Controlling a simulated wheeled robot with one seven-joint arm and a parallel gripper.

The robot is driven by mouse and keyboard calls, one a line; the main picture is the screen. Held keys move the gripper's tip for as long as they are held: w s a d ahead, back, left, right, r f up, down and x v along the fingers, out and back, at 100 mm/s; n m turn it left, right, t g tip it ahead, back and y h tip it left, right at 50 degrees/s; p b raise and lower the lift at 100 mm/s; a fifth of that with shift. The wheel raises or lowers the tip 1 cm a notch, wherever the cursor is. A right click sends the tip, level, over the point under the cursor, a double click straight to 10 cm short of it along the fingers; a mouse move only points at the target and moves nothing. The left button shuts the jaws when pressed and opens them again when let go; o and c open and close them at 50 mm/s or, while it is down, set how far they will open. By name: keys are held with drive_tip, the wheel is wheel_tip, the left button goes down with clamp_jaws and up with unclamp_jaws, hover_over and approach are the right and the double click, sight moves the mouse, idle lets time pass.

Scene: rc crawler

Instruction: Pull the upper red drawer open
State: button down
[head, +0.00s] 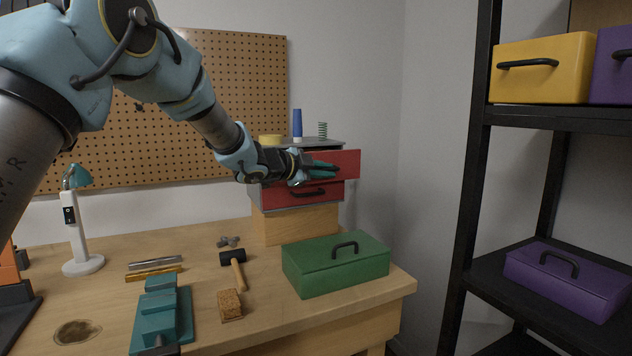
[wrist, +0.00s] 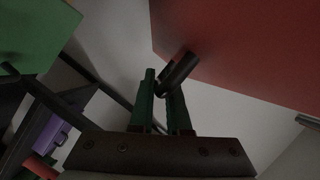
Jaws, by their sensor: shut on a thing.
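The upper red drawer (head: 347,162) is in a grey cabinet on the bench. Its front stands out past the lower red drawer (head: 332,188), so it is partly open. My gripper (head: 328,169) is at the upper drawer's front and covers much of it. In the wrist view, the green fingers of my gripper (wrist: 162,88) are shut on the dark handle (wrist: 180,70) of the red drawer front (wrist: 240,45). The handle is hidden in the head view. The lower drawer looks shut, with its black handle (head: 308,193) in view.
The cabinet stands on a wooden block (head: 295,225). A green toolbox (head: 335,266) is in front below. A black shelf rack (head: 470,170) stands at right.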

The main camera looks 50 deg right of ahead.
drive_tip(key=s, duration=0.1)
drive_tip(key=s+a+b, duration=0.1)
drive_tip(key=s, duration=0.1)
drive_tip(key=shift+s+a, duration=0.15)
drive_tip(key=c, duration=0.9)
unclamp_jaws()
drive_tip(key=b+v, duration=0.1)
drive_tip(key=v, duration=0.4)
drive_tip(key=b+v, duration=0.1)
drive_tip(key=v, duration=0.4)
drive_tip(key=shift+a, duration=0.45)
